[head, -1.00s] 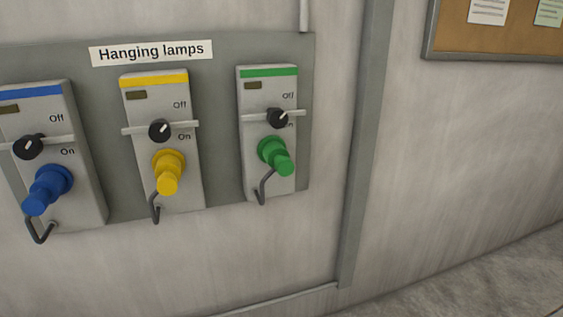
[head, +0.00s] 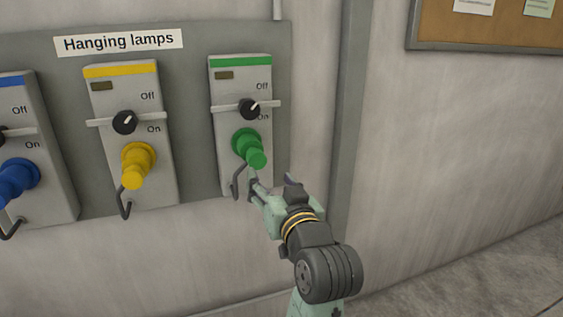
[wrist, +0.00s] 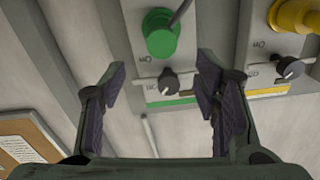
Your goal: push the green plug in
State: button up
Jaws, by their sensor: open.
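The green plug (head: 250,148) sits in the socket of the right-hand switch box (head: 231,178), under its black knob (head: 249,108). How deep it sits cannot be told. In the wrist view, the green plug (wrist: 161,35) is upside down, beyond and between the fingers, with a dark cord at its right. My gripper (head: 272,186) is open and empty, just below and right of the plug in the head view. In the wrist view my gripper (wrist: 160,75) shows its two dark pads spread apart, with no visible contact with the plug.
Boxes with a yellow plug (head: 137,164) and a blue plug (head: 18,181) stand to the left on the grey panel (head: 190,60). Metal bars cross the boxes at the knobs. A vertical strip (head: 347,120) runs right of the panel; the wall beyond is clear below a corkboard (head: 430,28).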

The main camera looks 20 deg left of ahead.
aim_at(258, 161)
jog(key=p+x, duration=0.2)
jog(key=x, duration=0.8)
jog(key=shift+w+a, duration=0.2)
jog(key=shift+a, duration=0.15)
jog(key=shift+c, duration=0.3)
grip_shut()
